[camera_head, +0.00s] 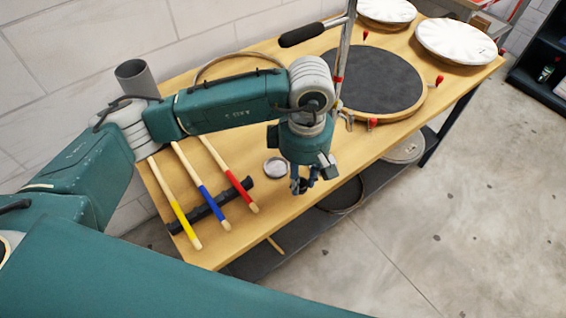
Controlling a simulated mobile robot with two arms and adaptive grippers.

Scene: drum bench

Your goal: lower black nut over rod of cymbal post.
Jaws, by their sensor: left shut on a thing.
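My left gripper (302,187) hangs pointing down over the front edge of the wooden bench, beside a small round silver dish. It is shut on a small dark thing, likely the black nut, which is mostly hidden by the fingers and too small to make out. A chrome post (346,45) rises behind my left wrist, with a black grip (302,35) reaching left from it. It looks like the cymbal post; its top is out of the picture. My left gripper is apart from it, nearer the front edge. My right gripper is not in view.
The bench (225,235) holds yellow, blue and red sticks across a black rest (212,206), the silver dish (276,167), a grey cup (137,78), a dark drum pad (372,80) and white drum heads (458,41). A shelf lies below; open floor lies right.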

